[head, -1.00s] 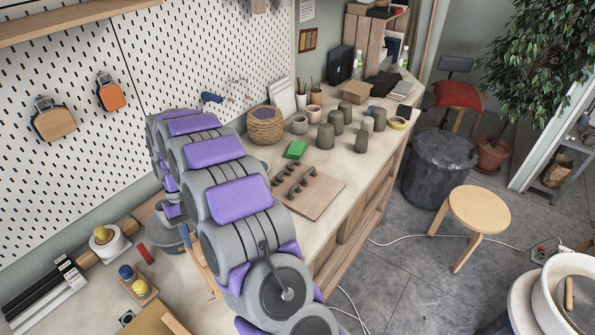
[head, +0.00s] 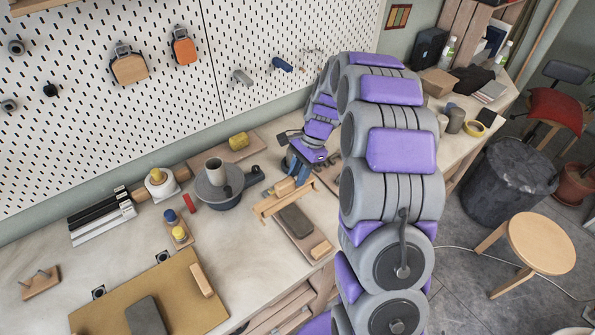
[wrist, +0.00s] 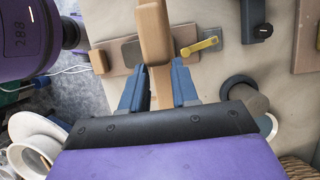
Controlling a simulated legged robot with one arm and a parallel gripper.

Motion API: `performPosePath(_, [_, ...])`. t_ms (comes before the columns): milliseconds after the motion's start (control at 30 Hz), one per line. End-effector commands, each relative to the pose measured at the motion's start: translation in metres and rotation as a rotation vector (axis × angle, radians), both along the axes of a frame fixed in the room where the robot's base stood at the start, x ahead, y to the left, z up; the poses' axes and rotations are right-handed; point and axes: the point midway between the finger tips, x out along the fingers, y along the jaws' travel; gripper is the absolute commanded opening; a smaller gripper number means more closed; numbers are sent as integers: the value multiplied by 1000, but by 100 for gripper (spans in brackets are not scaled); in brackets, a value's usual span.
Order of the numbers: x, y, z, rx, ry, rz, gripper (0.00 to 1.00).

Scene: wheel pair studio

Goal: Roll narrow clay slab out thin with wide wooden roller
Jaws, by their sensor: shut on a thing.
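The narrow clay slab (head: 296,221) is dark grey and lies on a small board, left of my arm in the head view. It also shows in the wrist view (wrist: 132,52), partly hidden by the roller. The wide wooden roller (head: 268,207) is a light wooden bar lying across the board, just beyond the slab's visible part. In the wrist view it (wrist: 154,35) runs away from my gripper (wrist: 158,95). The blue fingers are shut on its narrower near part. I cannot tell whether the roller touches the clay.
A wooden block (head: 320,248) sits at the board's near end. A tan mat (head: 95,318) bears another dark slab (head: 146,316) and a wooden piece (head: 202,280). A turntable with a grey cup (head: 215,171) stands left. Bare tabletop lies between mat and board.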

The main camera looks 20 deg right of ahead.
Motion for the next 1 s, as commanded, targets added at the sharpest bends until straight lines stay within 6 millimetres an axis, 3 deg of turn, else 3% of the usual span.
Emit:
performPosePath(133, [0,-7,0,5,-2,0,0])
performPosePath(300, [0,1,3,2,0,-2,0])
performPosePath(500, [0,10,-23,-5,3,1,0])
performPosePath(700, [0,2,-52,0,2,0,0])
performPosePath(1000, [-39,-18,-48,6,-3,-3,0])
